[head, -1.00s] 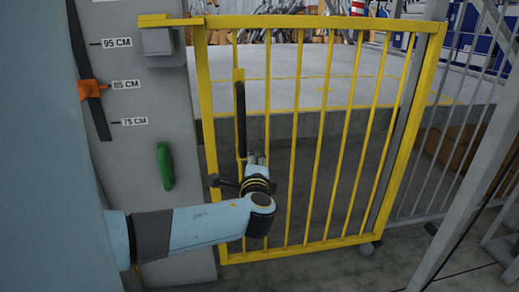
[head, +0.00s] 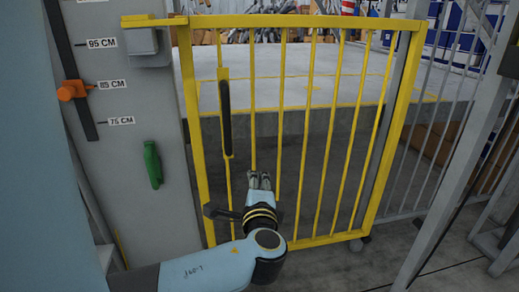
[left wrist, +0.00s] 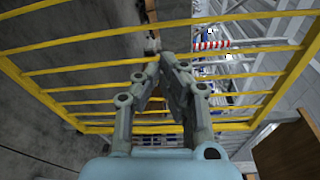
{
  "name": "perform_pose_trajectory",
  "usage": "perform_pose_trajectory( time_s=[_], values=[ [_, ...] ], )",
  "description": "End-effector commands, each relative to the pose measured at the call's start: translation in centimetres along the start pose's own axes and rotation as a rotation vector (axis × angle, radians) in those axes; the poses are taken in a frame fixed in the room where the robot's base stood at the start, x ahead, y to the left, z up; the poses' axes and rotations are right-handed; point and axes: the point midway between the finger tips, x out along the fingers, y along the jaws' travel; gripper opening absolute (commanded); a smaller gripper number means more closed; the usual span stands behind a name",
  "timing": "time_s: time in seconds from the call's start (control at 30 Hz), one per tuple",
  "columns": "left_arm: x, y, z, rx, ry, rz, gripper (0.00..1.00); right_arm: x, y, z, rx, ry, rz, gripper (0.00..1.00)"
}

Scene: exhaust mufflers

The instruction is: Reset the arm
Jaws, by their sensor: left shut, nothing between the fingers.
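My left gripper (head: 260,180) is in front of the lower part of a yellow barred gate (head: 307,130), near its handle side. Its fingers are shut and empty. In the left wrist view the gripper (left wrist: 168,62) points at the gate bars (left wrist: 80,88), and I cannot tell whether it touches them. The gate's long black handle (head: 226,118) is above and left of the fingers, apart from them. A dark lever (head: 220,212) sticks out at the gate's lower left. The gate stands upright and looks shut. My right gripper is not in view.
A grey post (head: 120,60) at the left bears height marks, an orange clamp (head: 72,90) and a green handle (head: 152,165). A raised concrete platform (head: 290,80) lies behind the gate. A grey railing (head: 465,150) stands at the right.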

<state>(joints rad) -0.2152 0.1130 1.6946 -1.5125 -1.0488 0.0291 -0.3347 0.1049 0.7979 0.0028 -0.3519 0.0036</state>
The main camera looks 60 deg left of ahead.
Motion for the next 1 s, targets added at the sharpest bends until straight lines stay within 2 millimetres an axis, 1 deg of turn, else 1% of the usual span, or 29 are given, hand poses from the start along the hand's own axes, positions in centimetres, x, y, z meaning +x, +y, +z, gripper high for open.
perform_pose_trajectory(
  time_s=[0.03,0.1,0.2,0.3,0.4,0.53,0.73,0.77,0.83,0.87,0.9,0.97,1.0],
  values=[
    [-1.5,0.1,0.0,-0.002,0.0,0.006,0.0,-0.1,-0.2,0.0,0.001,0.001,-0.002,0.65],
    [-3.3,0.1,0.1,-0.003,-0.002,0.006,0.0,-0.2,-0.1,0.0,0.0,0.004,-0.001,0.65],
    [-5.4,0.1,0.0,-0.002,-0.001,0.005,0.0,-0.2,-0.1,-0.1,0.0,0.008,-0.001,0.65],
    [-6.9,0.1,0.0,-0.001,0.0,0.003,0.0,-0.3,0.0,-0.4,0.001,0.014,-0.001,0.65],
    [-7.9,0.1,0.0,-0.001,0.001,0.002,0.0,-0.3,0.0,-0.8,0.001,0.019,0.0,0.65],
    [-8.4,0.0,-0.1,-0.001,0.0,0.0,0.0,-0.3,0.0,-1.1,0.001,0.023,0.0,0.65],
    [-8.4,-0.1,-0.1,-0.001,0.001,-0.001,0.0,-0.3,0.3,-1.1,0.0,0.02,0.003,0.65],
    [-8.4,-0.3,-0.1,-0.002,0.001,-0.002,0.0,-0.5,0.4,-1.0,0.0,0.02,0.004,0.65],
    [-8.1,-1.6,0.1,-0.004,0.003,-0.014,0.0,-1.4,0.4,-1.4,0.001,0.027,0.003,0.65],
    [-7.9,-1.5,0.2,0.012,0.008,-0.009,0.0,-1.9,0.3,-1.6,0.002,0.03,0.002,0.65],
    [-7.8,0.3,0.4,0.034,0.018,0.039,0.0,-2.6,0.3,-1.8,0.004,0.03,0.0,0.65],
    [-8.0,4.1,0.5,0.053,0.045,0.142,0.0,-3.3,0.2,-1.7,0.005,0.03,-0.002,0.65],
    [-8.4,7.0,0.8,0.063,0.065,0.225,0.0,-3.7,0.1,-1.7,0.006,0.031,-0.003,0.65]
  ],
)
